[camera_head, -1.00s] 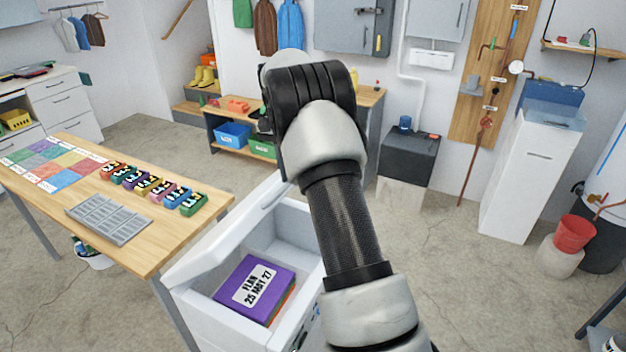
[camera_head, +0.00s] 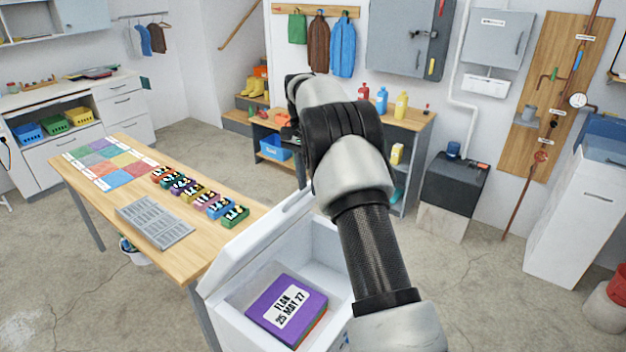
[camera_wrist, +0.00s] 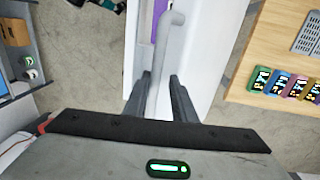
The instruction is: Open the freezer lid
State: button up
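The white chest freezer (camera_head: 232,326) stands at the bottom centre of the head view. Its lid (camera_head: 252,243) is raised and tilted up along the left side, next to the table. A purple box (camera_head: 288,308) with a "FLAN 25 MAY 27" label lies inside. In the wrist view, a grey bar handle (camera_wrist: 172,45) runs along the white lid (camera_wrist: 205,70). My gripper (camera_wrist: 160,75) has its two dark fingers apart, one on each side of the handle, with a gap visible on the right. My arm hides the gripper in the head view.
A wooden table (camera_head: 225,248) stands close to the freezer's left, holding a grey grid tray (camera_head: 155,222), colour cards and several small coloured blocks. A shelf bench (camera_head: 415,118) stands behind my arm. A dark box unit (camera_head: 456,184) and white cabinet (camera_head: 575,210) stand right. Floor right of the freezer is clear.

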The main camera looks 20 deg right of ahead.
jog(key=shift+f, duration=0.1)
jog(key=shift+w, duration=0.1)
notch_tip(320, 180, up, 8)
jog(key=shift+w+a, duration=0.15)
jog(key=shift+a, duration=0.05)
dwell(0.4)
jog(key=shift+f, duration=0.1)
jog(key=shift+c, duration=0.4)
